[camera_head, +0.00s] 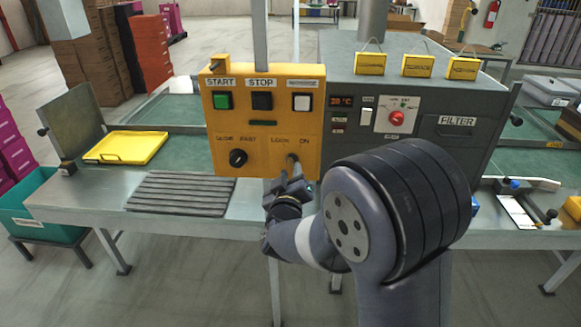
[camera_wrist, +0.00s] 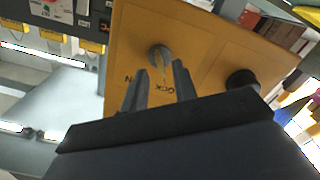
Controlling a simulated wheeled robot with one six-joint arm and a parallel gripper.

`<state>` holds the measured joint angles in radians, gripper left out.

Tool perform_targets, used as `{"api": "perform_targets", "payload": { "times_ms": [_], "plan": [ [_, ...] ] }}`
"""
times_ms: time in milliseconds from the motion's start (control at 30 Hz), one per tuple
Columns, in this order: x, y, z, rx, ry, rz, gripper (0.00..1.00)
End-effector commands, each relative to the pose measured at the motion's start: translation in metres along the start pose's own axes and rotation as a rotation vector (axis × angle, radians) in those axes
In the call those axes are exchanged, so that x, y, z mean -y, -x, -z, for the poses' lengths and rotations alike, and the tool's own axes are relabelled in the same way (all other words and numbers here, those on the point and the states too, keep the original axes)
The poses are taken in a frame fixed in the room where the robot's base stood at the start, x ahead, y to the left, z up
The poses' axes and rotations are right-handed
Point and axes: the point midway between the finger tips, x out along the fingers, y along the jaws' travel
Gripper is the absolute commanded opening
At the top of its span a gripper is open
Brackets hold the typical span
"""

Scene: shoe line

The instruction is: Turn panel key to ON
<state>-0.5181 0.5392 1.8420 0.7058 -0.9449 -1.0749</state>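The yellow control panel (camera_head: 265,128) stands upright at the back of the bench. Its key switch (camera_head: 292,159) is at the lower right, below the LOCK and ON labels. In the wrist view the grey round key switch (camera_wrist: 160,55) lies just beyond and between my fingertips, with the wording upside down. My gripper (camera_wrist: 160,78) has its two fingers apart with nothing visible held between them. In the head view my gripper (camera_head: 290,178) is right in front of the switch, partly hidden by my arm. I cannot tell the key's exact angle or whether a finger touches it.
A black SLOW/FAST knob (camera_head: 238,158) is left of the key; START (camera_head: 222,101) and STOP (camera_head: 262,101) buttons are above. A grey FILTER cabinet (camera_head: 455,138) stands to the right. A yellow tray (camera_head: 127,147) and a ribbed mat (camera_head: 180,194) lie on the bench at left.

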Motion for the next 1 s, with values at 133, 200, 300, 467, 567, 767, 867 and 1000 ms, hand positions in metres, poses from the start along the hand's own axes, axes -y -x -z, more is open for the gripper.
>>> {"api": "perform_targets", "payload": {
  "times_ms": [133,200,300,467,567,767,867,1000],
  "plan": [
    [0.000,-0.017,0.000,0.001,0.000,0.000,0.27],
    [0.000,-0.021,0.000,0.000,-0.001,0.000,0.27],
    [0.000,-0.024,0.000,0.000,-0.001,0.001,0.27],
    [0.000,-0.024,0.000,0.000,-0.001,0.001,0.27],
    [0.000,-0.024,0.000,0.000,-0.001,0.001,0.24],
    [0.000,-0.024,0.000,0.000,-0.001,0.001,0.08],
    [0.000,-0.024,0.000,0.000,-0.001,0.001,0.00],
    [0.000,-0.023,0.000,0.000,-0.001,0.002,0.00]
  ]
}}
